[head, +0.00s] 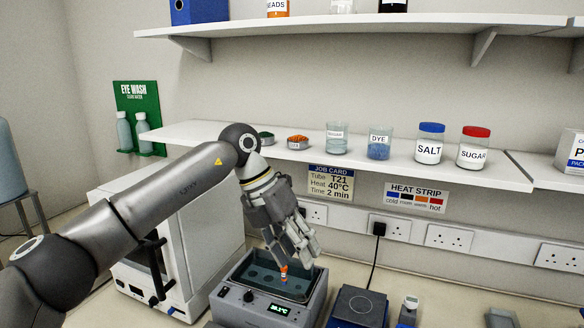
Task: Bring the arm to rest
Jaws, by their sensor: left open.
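My left arm comes in from the left. Its gripper (290,258) points down over the water bath (263,304), open. A small tube with an orange top (283,272) stands in the bath, just below and close to the fingers. I cannot tell whether a finger touches it. The bath is a grey box with a dark basin and a lit green display (280,309). The gripper hides part of the bath's back rim. My right gripper is out of view.
A white box-shaped device (178,262) stands left of the bath, behind my arm. A dark square plate device (359,306) is to its right. A shelf (400,168) with jars runs above. The job card (331,183) hangs close to the gripper's right.

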